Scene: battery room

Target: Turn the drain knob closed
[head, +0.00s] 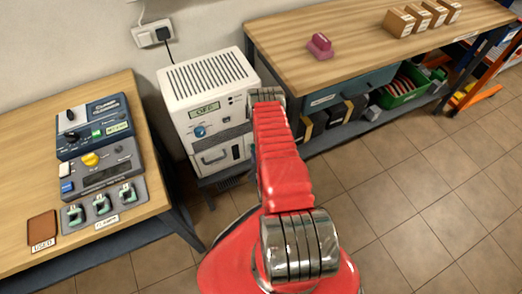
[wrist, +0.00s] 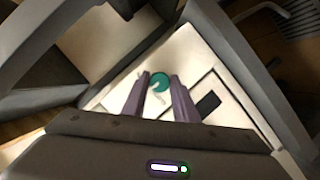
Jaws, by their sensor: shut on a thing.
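The drain knob (wrist: 160,83) is a small round teal knob on a pale panel in the wrist view. A short pale mark shows on it or just below it. My gripper (wrist: 160,80) has one finger on each side of the knob and is shut on it. In the head view my red arm reaches to the right side of a white vented unit (head: 205,82), and it hides my gripper and the drain knob there. The unit's front carries a small display (head: 204,109) and a blue dial (head: 199,131).
A wooden bench (head: 30,182) with instruments stands left of the unit. Another bench (head: 365,45) stands right, with a pink object (head: 320,46) and boxes (head: 398,22) on top. The tiled floor (head: 410,200) at right is clear.

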